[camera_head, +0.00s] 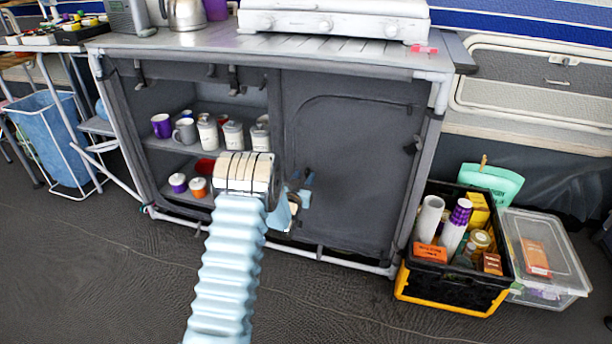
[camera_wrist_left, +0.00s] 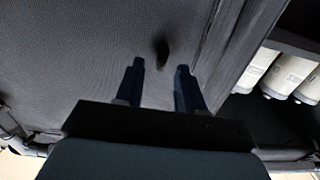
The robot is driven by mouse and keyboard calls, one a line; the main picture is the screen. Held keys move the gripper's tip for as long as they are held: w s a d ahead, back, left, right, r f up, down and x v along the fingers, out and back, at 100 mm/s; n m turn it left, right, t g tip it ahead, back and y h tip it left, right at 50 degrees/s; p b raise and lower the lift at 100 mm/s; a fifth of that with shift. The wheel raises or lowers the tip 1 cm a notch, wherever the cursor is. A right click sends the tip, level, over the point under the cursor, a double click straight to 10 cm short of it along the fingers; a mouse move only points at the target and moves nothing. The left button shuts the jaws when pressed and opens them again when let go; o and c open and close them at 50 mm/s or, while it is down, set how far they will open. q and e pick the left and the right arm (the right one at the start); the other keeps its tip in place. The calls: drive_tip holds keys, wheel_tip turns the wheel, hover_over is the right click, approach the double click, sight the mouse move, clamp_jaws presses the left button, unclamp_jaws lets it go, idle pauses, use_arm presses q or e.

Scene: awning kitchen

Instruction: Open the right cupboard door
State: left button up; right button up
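The right cupboard door (camera_head: 350,150) is a dark grey fabric panel. It hangs closed over the right half of the cupboard, with a curved seam near its top. My left gripper (camera_head: 304,188) is in front of the door's lower left part, and my forearm partly hides this area. In the left wrist view, the two dark fingers (camera_wrist_left: 159,75) are apart, facing the grey fabric. A small dark tab (camera_wrist_left: 162,52) on the fabric shows between and just beyond the fingertips. I see no contact with it. My right gripper is out of view.
The cupboard's left half is open, with mugs and white canisters (camera_head: 208,133) on shelves. A stove (camera_head: 335,20) stands on the countertop (camera_head: 190,42). A black and yellow crate (camera_head: 450,285) and a clear box (camera_head: 545,260) stand right of the cupboard. The floor in front is clear.

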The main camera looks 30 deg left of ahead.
use_arm(q)
drive_tip(key=shift+x, duration=1.2)
clamp_jaws()
